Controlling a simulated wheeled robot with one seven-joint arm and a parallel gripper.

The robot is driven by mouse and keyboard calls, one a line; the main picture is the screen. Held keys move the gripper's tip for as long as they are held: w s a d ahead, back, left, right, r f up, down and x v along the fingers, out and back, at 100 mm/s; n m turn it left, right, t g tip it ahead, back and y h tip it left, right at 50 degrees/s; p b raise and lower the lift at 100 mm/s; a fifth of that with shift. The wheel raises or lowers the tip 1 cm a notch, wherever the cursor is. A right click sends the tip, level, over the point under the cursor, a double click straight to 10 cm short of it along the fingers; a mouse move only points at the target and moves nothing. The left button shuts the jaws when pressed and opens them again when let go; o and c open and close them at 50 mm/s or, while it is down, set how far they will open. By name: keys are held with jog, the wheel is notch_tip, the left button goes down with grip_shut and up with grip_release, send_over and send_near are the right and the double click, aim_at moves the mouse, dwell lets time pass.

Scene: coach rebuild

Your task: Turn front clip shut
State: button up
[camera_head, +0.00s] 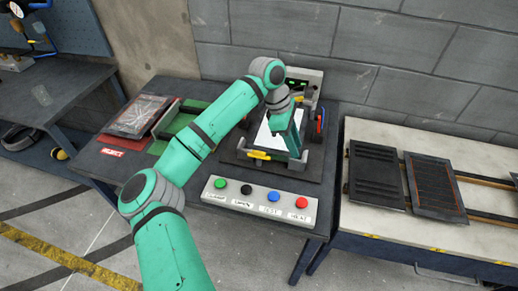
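A yellow clip (258,155) sits at the front edge of a fixture (243,158) on the dark workbench, and I take it for the front clip. It looks roughly level across the edge; I cannot tell whether it is turned shut. My gripper (297,154) points down over the right front part of the fixture, to the right of the yellow clip. It appears apart from the clip. Its fingertips are too small and hidden to show whether they are open. A white panel (264,136) lies in the fixture, partly covered by my arm.
A button box (258,203) with green, black, blue and red buttons stands in front of the fixture. A green tray (183,125) and a red-edged panel (139,115) lie left. Dark slatted panels (375,178) lie on the right table. A grey block wall stands behind.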

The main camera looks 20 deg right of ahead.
aim_at(259, 152)
jog(key=w+a+r+t+y, duration=0.2)
jog(key=w+a+r+y, duration=0.2)
jog(key=w+a, duration=0.4)
jog(key=f, duration=0.7)
jog(key=a+f, duration=0.1)
jog(key=f, duration=0.2)
jog(key=shift+s+a+f, duration=0.1)
jog(key=shift+s+f, duration=0.25)
jog(key=shift+s, duration=0.05)
grip_shut()
